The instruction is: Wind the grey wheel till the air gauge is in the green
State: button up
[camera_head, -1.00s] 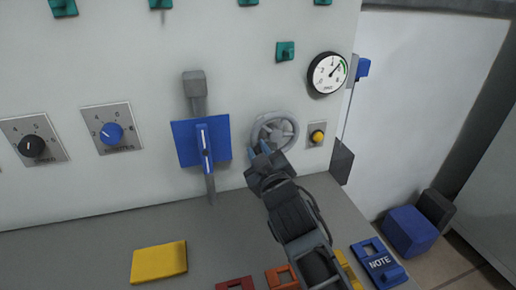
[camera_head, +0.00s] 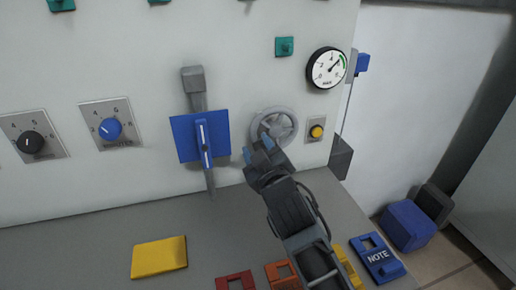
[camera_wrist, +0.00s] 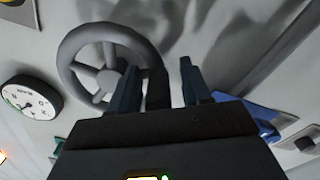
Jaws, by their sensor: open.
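The grey wheel (camera_head: 290,126) is a spoked handwheel on the pale panel. My gripper (camera_head: 257,149) is at its lower left in the head view, jaws open. In the wrist view the wheel (camera_wrist: 68,50) is left of centre, and the open fingers (camera_wrist: 160,82) point up beside it, the left finger overlapping its lower right rim. Whether they touch it I cannot tell. A dark piece shows between the fingers. The white air gauge (camera_head: 322,76) is above right of the wheel, with a green arc at its upper right. Its needle points up-right, close to the arc; the exact reading is too small to tell.
A blue plate with a lever (camera_head: 187,140) is left of the wheel. A yellow button (camera_head: 316,132) is to its right. Two dials (camera_head: 110,128) are further left.

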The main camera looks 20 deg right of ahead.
jog(key=s, duration=0.8)
jog(key=shift+b, duration=0.45)
jog(key=shift+w, duration=0.1)
